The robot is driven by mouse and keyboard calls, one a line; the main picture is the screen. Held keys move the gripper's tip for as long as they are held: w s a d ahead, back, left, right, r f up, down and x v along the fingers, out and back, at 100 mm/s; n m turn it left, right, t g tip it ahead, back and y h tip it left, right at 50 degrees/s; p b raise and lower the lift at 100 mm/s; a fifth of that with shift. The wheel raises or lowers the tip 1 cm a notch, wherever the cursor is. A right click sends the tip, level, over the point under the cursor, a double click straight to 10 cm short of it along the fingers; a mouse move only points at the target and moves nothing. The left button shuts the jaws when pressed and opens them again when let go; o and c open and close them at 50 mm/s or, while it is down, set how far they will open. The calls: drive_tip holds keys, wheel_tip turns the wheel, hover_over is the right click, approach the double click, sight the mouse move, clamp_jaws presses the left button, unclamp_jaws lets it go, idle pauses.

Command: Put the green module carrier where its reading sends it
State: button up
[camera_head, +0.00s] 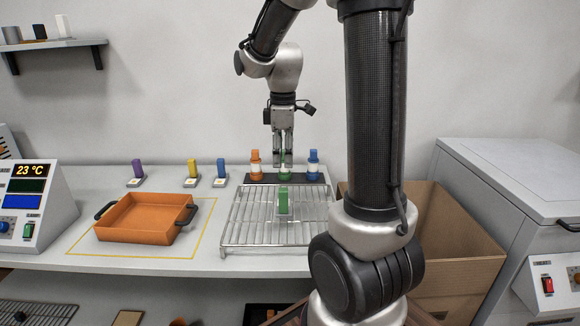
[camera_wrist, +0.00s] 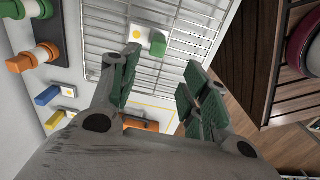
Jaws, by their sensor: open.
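A green module carrier (camera_head: 283,200) stands on the wire rack (camera_head: 232,232) in the head view. In the wrist view the green carrier (camera_wrist: 158,43) has a pale plate with a yellow dot beside it. My gripper (camera_head: 283,163) points down over the back of the rack in the head view, above and behind the carrier. In the wrist view my gripper (camera_wrist: 163,62) is open and empty, and the carrier lies beyond its fingertips. The instrument at left has a display (camera_head: 33,170) reading 23 °C.
An orange tray (camera_head: 137,225) sits inside a yellow outline. Purple (camera_head: 137,168), yellow (camera_head: 192,168) and blue (camera_head: 221,168) modules stand behind it. A dark stand (camera_head: 270,179) holds orange, green and blue pieces behind the rack. A cardboard box (camera_head: 450,255) and white cabinet (camera_head: 500,190) are right.

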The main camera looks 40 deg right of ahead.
drive_tip(key=s+a+r+m+t, duration=0.2)
drive_tip(key=s+m, duration=0.3)
drive_tip(key=s, duration=0.4)
drive_tip(key=s+a+r+m+t, duration=0.2)
drive_tip(key=s+r+m, duration=0.2)
drive_tip(key=s, duration=0.5)
drive_tip(key=shift+s+a+r+m, duration=0.2)
drive_tip(key=shift+r+m, duration=0.1)
drive_tip(key=shift+m, duration=0.6)
